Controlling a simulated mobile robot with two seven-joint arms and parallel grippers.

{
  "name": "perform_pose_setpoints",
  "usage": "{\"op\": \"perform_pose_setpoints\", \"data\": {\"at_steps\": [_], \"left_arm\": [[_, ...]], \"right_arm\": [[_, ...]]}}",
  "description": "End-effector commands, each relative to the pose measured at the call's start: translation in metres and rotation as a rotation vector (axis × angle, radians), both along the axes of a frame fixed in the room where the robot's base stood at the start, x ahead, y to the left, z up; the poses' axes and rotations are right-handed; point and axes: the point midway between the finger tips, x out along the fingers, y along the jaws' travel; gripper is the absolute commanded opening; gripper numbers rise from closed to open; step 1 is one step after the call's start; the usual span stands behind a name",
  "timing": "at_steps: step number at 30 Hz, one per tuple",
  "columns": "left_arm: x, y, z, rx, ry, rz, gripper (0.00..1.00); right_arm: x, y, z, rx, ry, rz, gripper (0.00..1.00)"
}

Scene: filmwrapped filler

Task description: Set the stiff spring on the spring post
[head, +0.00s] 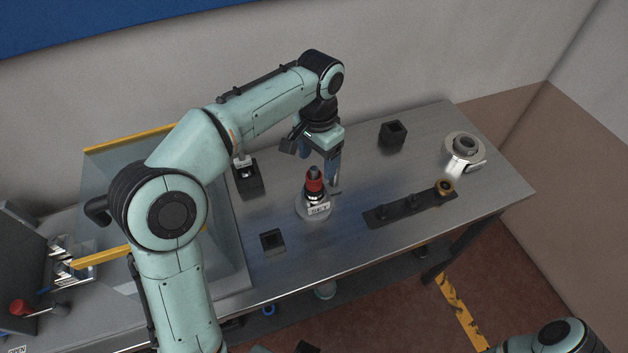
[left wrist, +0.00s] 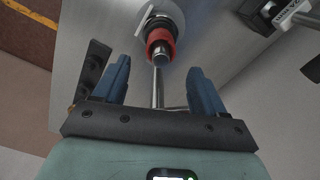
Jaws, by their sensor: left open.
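A red sleeve-like part, probably a spring (head: 314,185), sits around an upright post with a dark top (head: 314,171). The post stands on a round grey base (head: 315,210) with a white label. In the left wrist view the red part (left wrist: 161,38) encircles the post, beyond the fingertips. My left gripper (head: 332,170) is just right of and behind the post in the head view. Its blue fingers (left wrist: 160,72) are apart, with nothing clamped between them. A brown-gold ring or spring (head: 444,188) sits at the right end of a black pegged rail (head: 390,215). My right gripper is out of view.
Black square holders stand at the back (head: 393,133), front (head: 273,241) and left (head: 248,180) of the metal table (head: 350,235). A white roll-like object (head: 463,151) is at right. A clear, yellow-edged panel (head: 125,140) stands at left.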

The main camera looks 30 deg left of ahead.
Motion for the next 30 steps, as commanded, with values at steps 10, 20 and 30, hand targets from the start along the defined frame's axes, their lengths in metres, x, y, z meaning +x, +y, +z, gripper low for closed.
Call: {"op": "perform_pose_setpoints", "data": {"at_steps": [10,20,30], "left_arm": [[-0.013,0.002,-0.045,0.0,0.003,0.001,0.71],[-0.012,0.002,-0.051,0.0,0.0,0.001,0.71],[-0.012,0.002,-0.05,0.0,-0.001,0.001,0.11]], "right_arm": [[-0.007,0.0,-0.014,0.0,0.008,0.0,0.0],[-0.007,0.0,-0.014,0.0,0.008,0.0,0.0],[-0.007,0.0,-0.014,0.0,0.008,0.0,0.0]]}}
